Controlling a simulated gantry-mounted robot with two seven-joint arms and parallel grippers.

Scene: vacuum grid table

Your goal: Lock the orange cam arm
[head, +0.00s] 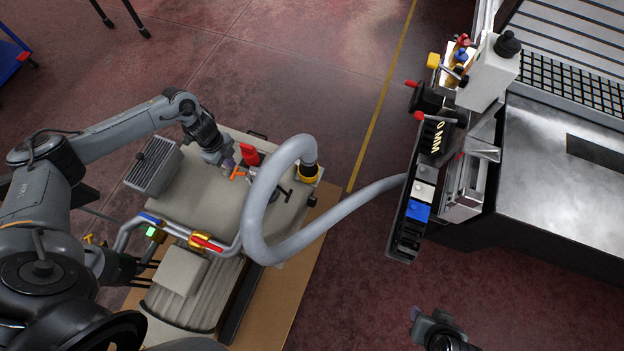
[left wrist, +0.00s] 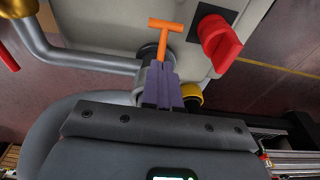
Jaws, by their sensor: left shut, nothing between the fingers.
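The orange cam arm (head: 238,174) is a small T-shaped lever on the beige pump unit. In the left wrist view the orange cam arm (left wrist: 165,27) has its crossbar at the top, and its stem runs down to a dark round fitting (left wrist: 150,52). My left gripper (head: 228,164) is beside it, with its purple fingers shut and empty. In the left wrist view the left gripper (left wrist: 161,70) has its fingertips just below the stem, partly hiding the fitting. I cannot tell whether they touch. What looks like my right gripper (head: 438,328) is at the bottom edge, its fingers unclear.
A red knob (left wrist: 220,42) sits close to the right of the cam arm. A thick grey hose (head: 257,195) loops beside it from a yellow collar (head: 308,173). A pipe with a red-handled valve (head: 206,243) runs along the front. The grid table (head: 550,160) stands at right.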

